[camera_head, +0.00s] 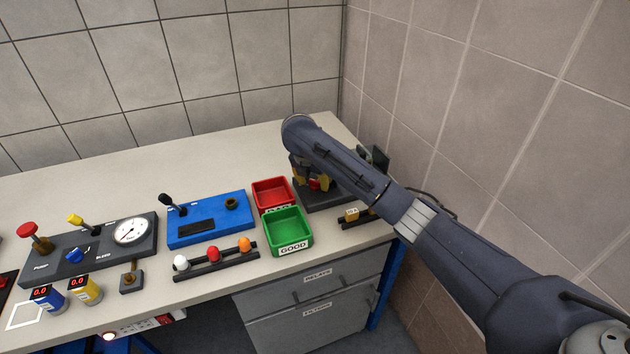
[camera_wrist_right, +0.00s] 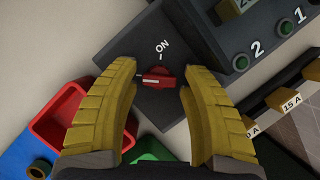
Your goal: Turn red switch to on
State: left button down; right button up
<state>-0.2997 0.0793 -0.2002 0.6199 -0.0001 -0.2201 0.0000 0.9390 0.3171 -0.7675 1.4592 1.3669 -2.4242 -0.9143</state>
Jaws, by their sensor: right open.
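The red switch (camera_wrist_right: 158,78) is a small rotary knob on a dark grey box (camera_wrist_right: 130,50). In the wrist view its pointer end with a light mark faces left, while the white ON label (camera_wrist_right: 162,46) and its tick sit above the knob. My right gripper (camera_wrist_right: 160,70) is open above the box, its yellow fingers on either side of the switch with gaps on both sides. In the head view the right gripper (camera_head: 314,178) hangs over the box (camera_head: 316,203) at the back right, and the arm hides much of it. My left gripper is not in view.
A red bin (camera_head: 272,193) and a green GOOD bin (camera_head: 288,232) stand left of the box. A fuse rack (camera_head: 360,217) lies in front of it, and a wall rises close on the right. A blue panel (camera_head: 208,218) is further left.

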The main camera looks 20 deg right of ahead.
jog(key=shift+f, duration=0.15)
grip_shut()
jog(key=shift+w, duration=0.1)
dwell(0.3)
jog(key=shift+d, duration=0.2)
dwell(0.7)
